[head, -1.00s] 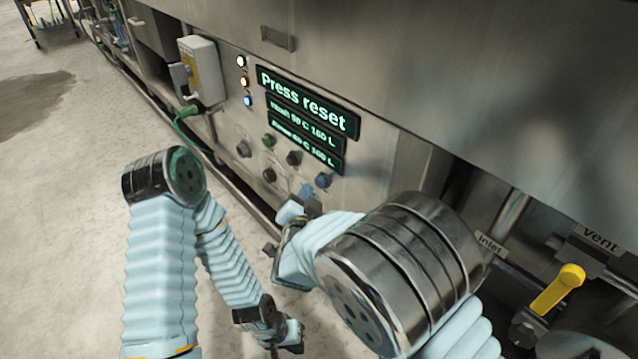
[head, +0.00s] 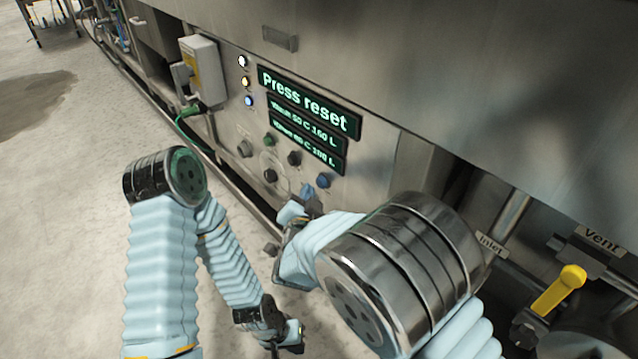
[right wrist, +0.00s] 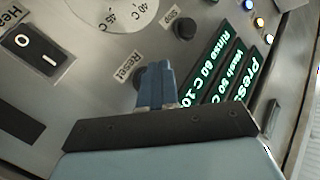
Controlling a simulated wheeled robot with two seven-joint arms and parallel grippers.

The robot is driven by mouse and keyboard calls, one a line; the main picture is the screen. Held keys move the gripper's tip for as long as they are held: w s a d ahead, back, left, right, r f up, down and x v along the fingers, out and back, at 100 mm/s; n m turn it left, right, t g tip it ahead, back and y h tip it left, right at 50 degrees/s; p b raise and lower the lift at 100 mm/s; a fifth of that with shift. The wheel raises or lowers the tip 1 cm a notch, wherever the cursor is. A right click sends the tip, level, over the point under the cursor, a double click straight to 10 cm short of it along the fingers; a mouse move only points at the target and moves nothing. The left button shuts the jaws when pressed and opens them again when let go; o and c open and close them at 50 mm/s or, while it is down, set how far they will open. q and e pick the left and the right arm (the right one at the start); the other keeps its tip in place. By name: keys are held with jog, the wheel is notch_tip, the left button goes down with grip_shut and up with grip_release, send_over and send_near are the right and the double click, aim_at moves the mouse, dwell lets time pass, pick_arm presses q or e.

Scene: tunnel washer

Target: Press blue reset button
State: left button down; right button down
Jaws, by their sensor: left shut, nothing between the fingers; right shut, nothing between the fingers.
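The blue reset button (head: 323,181) sits at the lower right of the button group on the steel panel, below the green-lit display (head: 307,103) reading "Press reset". My right gripper (head: 307,190) is shut and empty, its blue fingertips just left of and below the button in the head view. In the right wrist view the shut fingers (right wrist: 155,78) point at the panel beside the "Reset" label (right wrist: 123,70) and hide most of the button. I cannot tell whether they touch it. My left gripper (head: 284,346) is shut and empty, low near the floor.
A dark stop button (right wrist: 185,28) and a black rocker switch (right wrist: 35,47) are near the right fingers. A green button (head: 269,140) and a grey box (head: 202,72) lie further left. A yellow valve handle (head: 558,291) is at the right. Open floor lies left.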

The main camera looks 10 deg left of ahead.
dwell(0.7)
jog(key=shift+w+d, duration=0.25)
jog(key=shift+w, duration=0.1)
jog(key=shift+w+d+b, duration=0.35)
jog(key=shift+w+b, duration=0.05)
jog(key=shift+b, duration=0.1)
dwell(0.6)
dwell(0.4)
jog(key=shift+s+a, duration=0.6)
jog(key=shift+s, duration=0.15)
